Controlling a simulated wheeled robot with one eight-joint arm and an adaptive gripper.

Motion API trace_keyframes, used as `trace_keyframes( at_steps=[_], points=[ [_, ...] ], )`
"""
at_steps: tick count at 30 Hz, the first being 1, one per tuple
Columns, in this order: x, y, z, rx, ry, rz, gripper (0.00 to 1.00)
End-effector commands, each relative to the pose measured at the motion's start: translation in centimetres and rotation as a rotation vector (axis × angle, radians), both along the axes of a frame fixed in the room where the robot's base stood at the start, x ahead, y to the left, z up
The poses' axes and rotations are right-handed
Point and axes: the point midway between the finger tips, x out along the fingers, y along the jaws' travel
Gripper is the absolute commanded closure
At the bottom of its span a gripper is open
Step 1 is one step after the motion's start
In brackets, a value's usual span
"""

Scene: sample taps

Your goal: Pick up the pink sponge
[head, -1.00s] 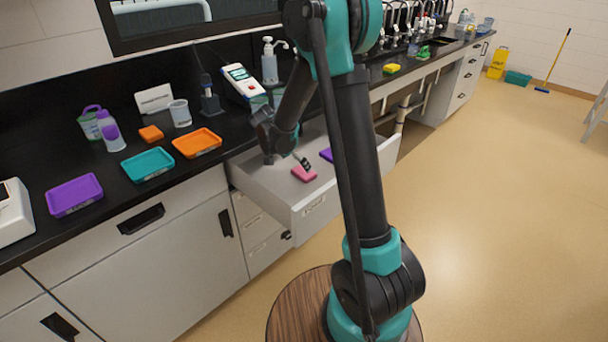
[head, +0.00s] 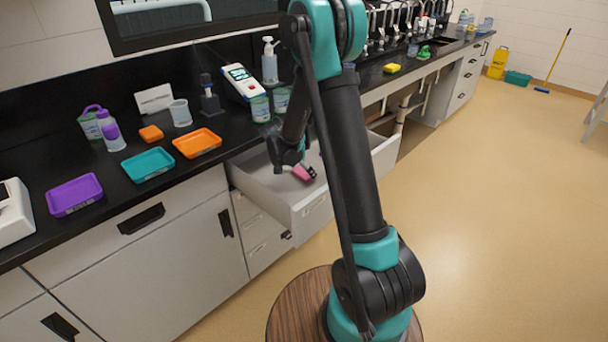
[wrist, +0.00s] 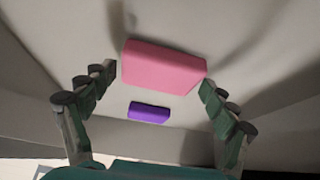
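The pink sponge (wrist: 163,67) is between the two fingertips of my gripper (wrist: 160,78) in the wrist view, with a finger against each end. It looks much larger than the purple sponge (wrist: 149,111) on the drawer floor, so it appears raised above that floor. In the head view the pink sponge (head: 303,173) shows tilted below my gripper (head: 305,169), inside the open drawer (head: 270,188). My gripper is shut on it. My arm hides most of the purple sponge in the head view.
The drawer walls stand around my gripper. On the black counter above are purple (head: 75,194), teal (head: 148,164) and orange (head: 197,143) trays, an orange sponge (head: 151,133), a cup, bottles and jars.

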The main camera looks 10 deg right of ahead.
Motion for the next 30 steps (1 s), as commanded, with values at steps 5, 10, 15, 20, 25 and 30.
trace_keyframes(
  at_steps=[5, 10, 15, 20, 25, 30],
  points=[
    [0.0, 0.0, 0.0, 0.0, 0.0, 0.0, 0.37],
    [0.0, 0.0, 0.0, 0.0, 0.0, 0.0, 0.37],
    [0.0, 0.0, 0.3, 0.0, 0.0, 0.0, 0.37],
    [0.0, 0.0, 1.3, 0.0, 0.0, 0.0, 0.37],
    [0.0, 0.0, 4.2, 0.0, 0.0, 0.0, 0.37],
    [-0.1, 0.0, 9.0, 0.0, 0.0, 0.0, 0.37]
  ],
)
